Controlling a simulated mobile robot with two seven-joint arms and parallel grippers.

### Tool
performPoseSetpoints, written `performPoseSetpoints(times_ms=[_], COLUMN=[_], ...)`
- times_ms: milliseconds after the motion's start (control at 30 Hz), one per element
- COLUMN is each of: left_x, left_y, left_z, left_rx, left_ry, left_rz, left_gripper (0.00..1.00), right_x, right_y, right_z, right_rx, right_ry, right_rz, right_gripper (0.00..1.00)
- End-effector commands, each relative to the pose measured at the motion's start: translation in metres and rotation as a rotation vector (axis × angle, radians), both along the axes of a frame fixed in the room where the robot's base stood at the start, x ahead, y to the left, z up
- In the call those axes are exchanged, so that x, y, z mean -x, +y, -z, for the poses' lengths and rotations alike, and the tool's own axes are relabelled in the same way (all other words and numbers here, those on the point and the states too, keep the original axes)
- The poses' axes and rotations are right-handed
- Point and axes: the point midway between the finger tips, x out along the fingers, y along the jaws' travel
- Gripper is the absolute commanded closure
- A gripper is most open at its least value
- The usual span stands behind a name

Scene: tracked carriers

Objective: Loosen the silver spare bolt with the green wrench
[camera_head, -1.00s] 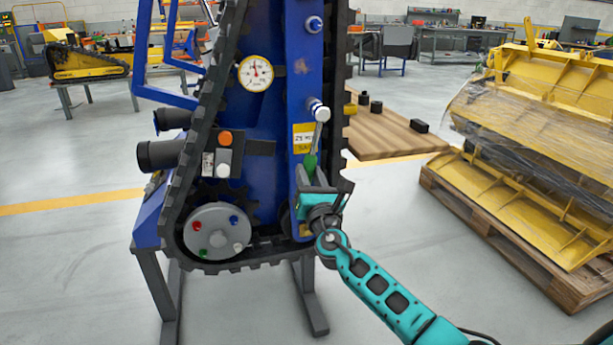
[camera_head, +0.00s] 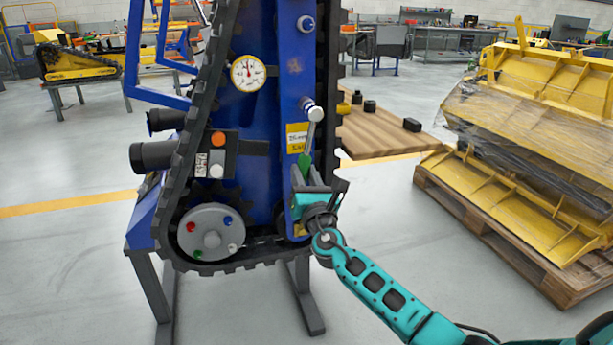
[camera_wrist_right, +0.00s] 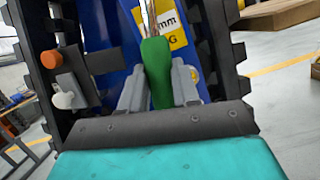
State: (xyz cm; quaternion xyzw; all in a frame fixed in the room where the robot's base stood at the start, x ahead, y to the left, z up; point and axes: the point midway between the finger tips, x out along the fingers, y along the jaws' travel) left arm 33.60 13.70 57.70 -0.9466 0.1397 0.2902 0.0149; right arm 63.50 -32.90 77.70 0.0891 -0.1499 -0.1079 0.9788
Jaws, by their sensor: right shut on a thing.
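The silver bolt (camera_head: 311,109) sticks out of the blue upright of the tracked carrier, above a yellow label. The green wrench (camera_head: 305,163) stands nearly upright, with its metal upper end at the silver bolt; I cannot tell how far it is seated. My right gripper (camera_head: 308,177) is shut on the green handle below the label. In the right wrist view the green wrench handle (camera_wrist_right: 157,72) sits between the two grey fingers of the right gripper (camera_wrist_right: 158,92). The wrench's head is out of that view. My left gripper is not in view.
A gauge (camera_head: 248,73) and a box with orange and white buttons (camera_head: 217,155) sit left of the upright. A grey wheel (camera_head: 211,240) carries several coloured bolts. A wooden table (camera_head: 375,135) and a pallet (camera_head: 500,240) with yellow parts stand right.

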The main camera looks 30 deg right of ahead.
Motion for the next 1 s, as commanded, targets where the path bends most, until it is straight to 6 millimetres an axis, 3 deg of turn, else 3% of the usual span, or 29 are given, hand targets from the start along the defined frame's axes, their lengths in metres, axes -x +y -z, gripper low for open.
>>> performPoseSetpoints(times_ms=[267, 1000], left_x=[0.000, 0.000], left_y=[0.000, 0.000], left_z=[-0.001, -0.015], left_rx=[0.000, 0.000], left_ry=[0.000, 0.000], left_rz=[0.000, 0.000], left_gripper=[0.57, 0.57], right_x=[0.001, 0.034], right_y=[0.000, 0.007], right_z=[0.000, -0.001], right_rx=[-0.001, 0.000], right_ry=[0.001, -0.001], right_rz=[0.000, -0.001], right_gripper=[1.00, 1.00])
